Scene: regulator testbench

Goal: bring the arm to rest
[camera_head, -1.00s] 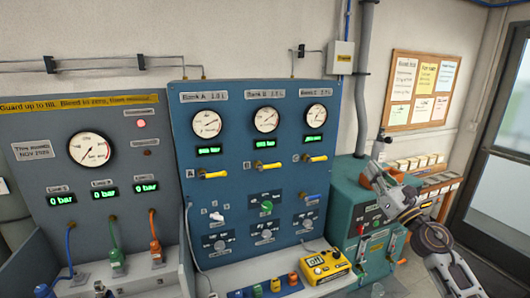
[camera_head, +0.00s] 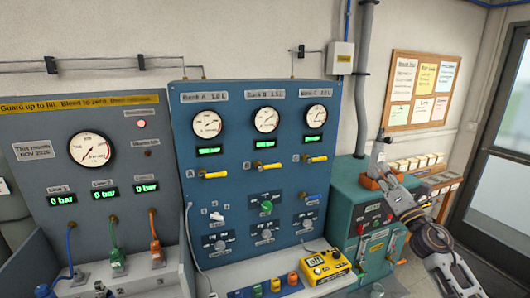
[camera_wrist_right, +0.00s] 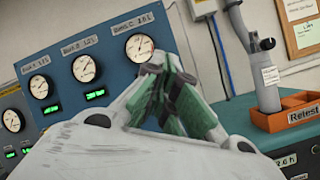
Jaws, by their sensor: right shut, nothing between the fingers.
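My right arm comes in from the right in the head view, over the green cabinet (camera_head: 350,205). My right gripper (camera_head: 382,148) is raised above the cabinet's top, near the orange tray. In the right wrist view the fingers of the right gripper (camera_wrist_right: 172,95) meet, with nothing between them. The gripper is apart from the blue panel (camera_head: 240,150) and its gauges. My left gripper is not in view.
A grey device stands in the orange tray (camera_wrist_right: 285,115) labelled Retest. A yellow meter (camera_head: 322,265) and several coloured fittings lie on the bench front. A grey panel (camera_head: 40,130) stands at left. A door (camera_head: 495,160) is at right.

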